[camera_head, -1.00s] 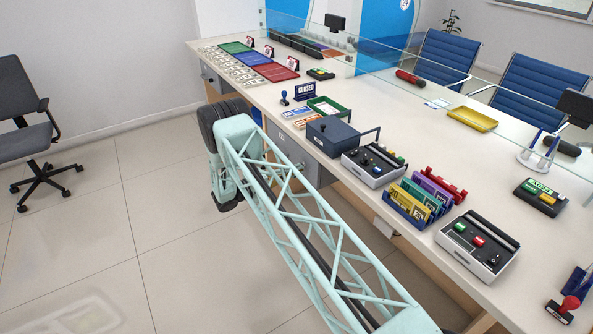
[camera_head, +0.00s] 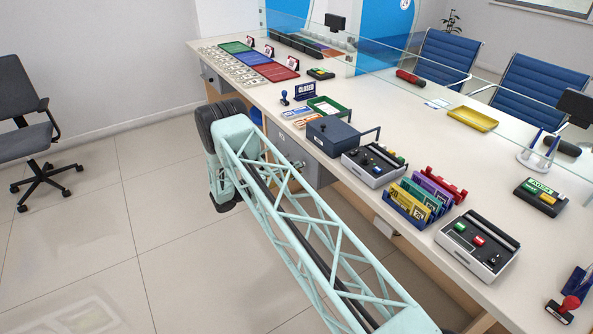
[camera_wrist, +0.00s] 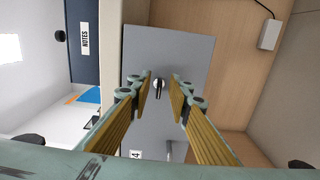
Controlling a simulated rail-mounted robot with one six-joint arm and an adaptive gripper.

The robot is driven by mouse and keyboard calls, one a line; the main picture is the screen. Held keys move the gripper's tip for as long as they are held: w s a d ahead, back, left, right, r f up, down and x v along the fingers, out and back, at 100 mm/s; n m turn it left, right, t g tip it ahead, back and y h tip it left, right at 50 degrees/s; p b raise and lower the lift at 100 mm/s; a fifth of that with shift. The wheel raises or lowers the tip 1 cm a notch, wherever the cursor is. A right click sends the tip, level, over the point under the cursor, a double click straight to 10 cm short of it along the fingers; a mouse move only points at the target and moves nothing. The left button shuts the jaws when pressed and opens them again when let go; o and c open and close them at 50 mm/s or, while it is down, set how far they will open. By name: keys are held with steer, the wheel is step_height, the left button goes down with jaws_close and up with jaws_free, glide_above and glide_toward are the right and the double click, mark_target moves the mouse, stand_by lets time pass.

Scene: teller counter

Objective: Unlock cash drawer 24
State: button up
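A grey drawer front (camera_wrist: 185,50) faces my gripper in the wrist view, turned sideways. Part of a white label showing "4" is at its lower edge. A small round metal lock or key head (camera_wrist: 159,88) sits near its middle; I cannot tell which way it is turned. My gripper (camera_wrist: 161,82) is open, its two fingers on either side of that metal piece with gaps showing. Contact cannot be seen. In the head view a grey drawer front (camera_head: 317,170) shows under the counter, partly hidden by my arm. My gripper is hidden there.
Above the drawer, the white counter (camera_head: 460,190) carries a dark blue box (camera_head: 332,136), grey devices with buttons (camera_head: 374,164) and a rack of coloured cards (camera_head: 411,203). A wooden panel (camera_wrist: 235,75) lies beside the drawer front. The tiled floor at left is open, with an office chair (camera_head: 30,125).

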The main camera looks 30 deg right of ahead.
steer(key=s+a, duration=0.1)
steer(key=a, duration=1)
steer(key=shift+r, duration=0.1)
stand_by(0.5)
steer(key=s+d+r+m+g+y, duration=0.15)
steer(key=s+r, duration=0.25)
steer(key=r, duration=0.7)
steer(key=s+d+r+g+y, duration=0.15)
steer(key=s+r, duration=0.25)
steer(key=r, duration=0.6)
steer(key=s+a+r+g+y, duration=0.2)
steer(key=s+r+y, duration=0.3)
steer(key=s+r, duration=1.1)
steer(key=s+a+r+t+y, duration=0.1)
steer(key=s+a+r+y, duration=0.15)
steer(key=s+r, duration=0.5)
steer(key=s+a+r+t+y, duration=0.1)
steer(key=s+a+r+y, duration=0.2)
steer(key=s, duration=0.7)
steer(key=s+a+r+t+y, duration=0.2)
steer(key=s+a, duration=0.2)
steer(key=s, duration=0.6)
steer(key=s+a+r+t+y, duration=0.1)
steer(key=s+a, duration=0.4)
steer(key=s, duration=0.6)
steer(key=shift+s+a+r+t+y+p, duration=0.2)
steer(key=shift+r+t+y+p, duration=0.15)
steer(key=shift+t+y, duration=0.6)
